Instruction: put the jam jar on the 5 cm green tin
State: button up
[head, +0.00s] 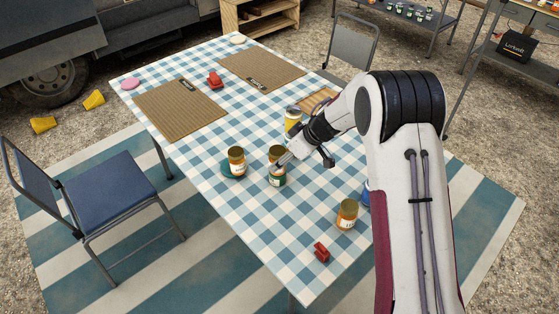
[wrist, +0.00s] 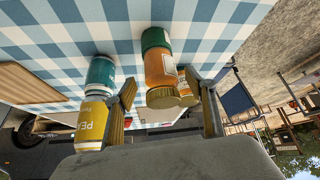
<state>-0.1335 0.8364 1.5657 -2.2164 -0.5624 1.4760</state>
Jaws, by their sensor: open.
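An amber jar with a gold lid and pale label (head: 277,153) stands upright on a green tin (head: 277,180). In the wrist view the jar (wrist: 160,70) rests on the green tin (wrist: 155,38), and the stack looks straight. I cannot read the jar's label. My gripper (head: 284,160) is at the jar's height, and it also shows in the wrist view (wrist: 164,88). It is open, with one finger on each side of the jar. I cannot tell whether either finger touches it. The gripper hides part of the stack in the head view.
A similar jar (head: 236,158) stands on a green disc left of the stack; another jar (head: 347,215) stands to the right. A yellow can (head: 293,115) sits on a teal tin (wrist: 101,71) close behind my gripper. A red clip (head: 321,252) lies near the front corner.

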jog(key=v, duration=0.8)
dwell(0.8)
